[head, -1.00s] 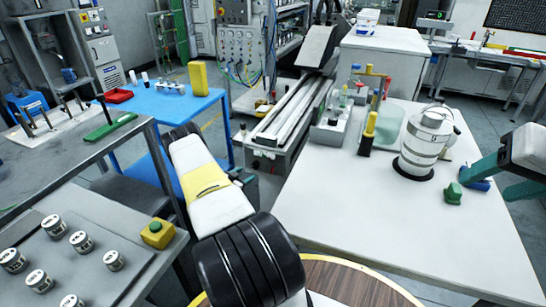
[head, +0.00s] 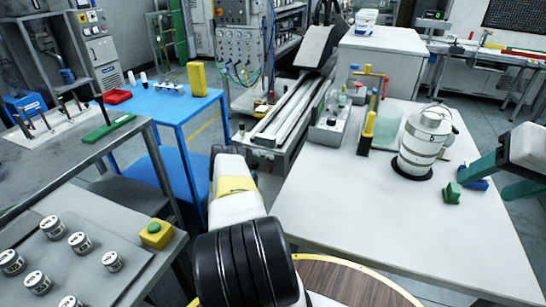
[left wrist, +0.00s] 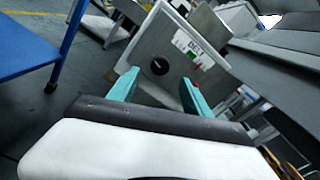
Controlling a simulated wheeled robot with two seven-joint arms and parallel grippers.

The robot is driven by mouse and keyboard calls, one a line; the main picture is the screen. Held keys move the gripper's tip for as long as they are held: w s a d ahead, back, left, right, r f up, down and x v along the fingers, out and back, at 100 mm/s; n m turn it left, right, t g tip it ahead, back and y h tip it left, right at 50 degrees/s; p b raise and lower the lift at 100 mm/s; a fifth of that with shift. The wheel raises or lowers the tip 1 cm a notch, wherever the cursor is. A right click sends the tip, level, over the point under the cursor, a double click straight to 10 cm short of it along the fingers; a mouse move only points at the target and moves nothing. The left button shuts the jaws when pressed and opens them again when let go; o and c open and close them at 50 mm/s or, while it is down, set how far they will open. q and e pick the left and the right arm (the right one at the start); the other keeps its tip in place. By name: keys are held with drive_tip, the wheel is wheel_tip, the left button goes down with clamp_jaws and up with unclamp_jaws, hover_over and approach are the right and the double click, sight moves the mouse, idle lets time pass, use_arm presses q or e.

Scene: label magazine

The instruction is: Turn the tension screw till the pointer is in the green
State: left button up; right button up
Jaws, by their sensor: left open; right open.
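My right gripper (head: 485,178) is open over the right side of the white table.
The white table (head: 400,215) holds a striped canister (head: 424,145), a green block (head: 452,193), a blue piece (head: 477,184) and a yellow-black tool (head: 368,132). A long rail machine (head: 285,110) stands beyond.

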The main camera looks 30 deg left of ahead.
sight(253, 167)
use_arm(q)
drive_tip(key=shift+m, duration=0.4)
drive_tip(key=shift+w+a, duration=0.2)
drive_tip(key=shift+w, duration=1.75)
drive_tip(key=shift+w+a, duration=0.2)
drive_tip(key=shift+w, duration=1.75)
clamp_jaws()
